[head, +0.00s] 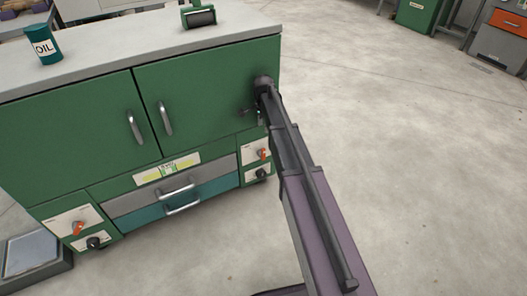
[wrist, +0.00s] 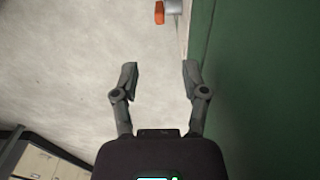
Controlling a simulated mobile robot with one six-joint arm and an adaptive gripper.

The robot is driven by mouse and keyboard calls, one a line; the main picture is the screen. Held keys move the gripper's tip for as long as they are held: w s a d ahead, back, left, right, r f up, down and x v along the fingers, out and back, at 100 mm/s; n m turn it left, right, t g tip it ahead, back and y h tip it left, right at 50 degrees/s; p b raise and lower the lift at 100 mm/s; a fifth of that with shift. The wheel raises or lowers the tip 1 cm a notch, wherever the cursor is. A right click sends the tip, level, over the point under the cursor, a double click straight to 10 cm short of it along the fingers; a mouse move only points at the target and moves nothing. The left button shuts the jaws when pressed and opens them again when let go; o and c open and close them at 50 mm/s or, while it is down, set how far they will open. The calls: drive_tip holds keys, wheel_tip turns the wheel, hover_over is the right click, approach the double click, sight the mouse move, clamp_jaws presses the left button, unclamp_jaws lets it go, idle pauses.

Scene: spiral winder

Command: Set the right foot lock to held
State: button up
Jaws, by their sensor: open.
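The green cabinet (head: 205,90) has a plate at its lower right with an orange-tipped lever (head: 263,154) above a black knob (head: 261,173). Their labels are too small to read, so I cannot tell which is the right foot lock or its setting. In the wrist view an orange tip (wrist: 159,12) on a grey stub (wrist: 174,7) shows at the top edge, beyond my fingertips. My gripper (wrist: 160,75) is open with nothing between the fingers. In the head view my gripper (head: 255,114) is small and dark, beside the right door and above the lever plate.
A matching left plate has an orange lever (head: 78,228) and black knob (head: 97,242). Two drawers (head: 175,191) with handles lie between the plates. An oil can (head: 43,46) and a green roller device (head: 199,14) stand on the worktop. The floor (head: 420,150) to the right is clear.

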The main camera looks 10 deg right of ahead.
sight(263, 149)
drive_tip(key=shift+f, duration=0.2)
wheel_tip(263, 149, down, 14)
drive_tip(key=b, duration=1.3)
drive_tip(key=shift+r+b, duration=0.25)
drive_tip(key=shift+b, duration=0.15)
clamp_jaws()
